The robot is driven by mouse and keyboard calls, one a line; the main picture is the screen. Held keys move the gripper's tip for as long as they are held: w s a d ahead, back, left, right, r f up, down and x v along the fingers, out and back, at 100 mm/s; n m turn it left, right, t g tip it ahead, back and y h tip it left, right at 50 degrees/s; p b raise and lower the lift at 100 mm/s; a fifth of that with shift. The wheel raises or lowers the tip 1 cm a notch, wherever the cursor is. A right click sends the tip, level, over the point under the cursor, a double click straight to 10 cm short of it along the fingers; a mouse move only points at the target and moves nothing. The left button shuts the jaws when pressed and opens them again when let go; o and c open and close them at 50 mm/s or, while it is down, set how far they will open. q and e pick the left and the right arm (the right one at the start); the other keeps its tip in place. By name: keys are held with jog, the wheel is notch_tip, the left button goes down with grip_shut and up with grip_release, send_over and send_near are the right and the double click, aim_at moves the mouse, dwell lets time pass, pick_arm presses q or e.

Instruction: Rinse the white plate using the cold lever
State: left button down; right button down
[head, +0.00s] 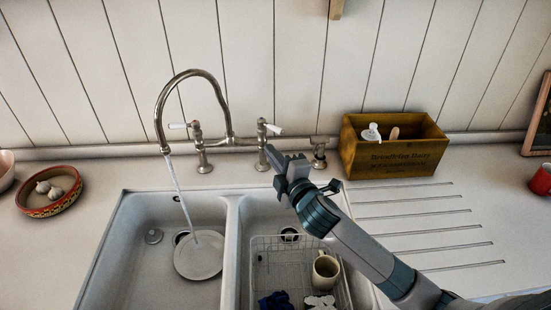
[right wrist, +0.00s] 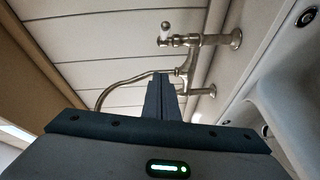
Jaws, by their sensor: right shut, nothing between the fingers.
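The white plate (head: 199,256) lies in the left sink basin, under the curved metal tap (head: 187,75). A stream of water (head: 180,190) runs from the spout onto the plate. The tap has a left lever (head: 178,125) and a right lever (head: 273,129), both with white handles. I cannot read which is marked cold. My right gripper (head: 271,153) is shut and empty, just in front of and below the right lever. In the right wrist view its closed fingers (right wrist: 159,82) point toward the tap, and a white lever handle (right wrist: 167,28) stands above them. My left gripper is not in view.
The right basin holds a wire rack (head: 262,243) with a cream mug (head: 326,270) and a dark blue cloth. A wooden box (head: 390,160) stands behind the ribbed drainer at right. A patterned bowl (head: 50,192) with garlic sits at left. A red mug (head: 541,180) stands far right.

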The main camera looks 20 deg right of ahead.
aim_at(270, 127)
jog(key=w+d+f+b, duration=0.1)
jog(key=w+d+b, duration=0.2)
jog(key=w, duration=0.5)
jog(key=shift+w+b, duration=0.25)
jog(key=shift+b, duration=0.5)
jog(key=shift+d+y, duration=0.25)
jog(key=shift+y, duration=0.05)
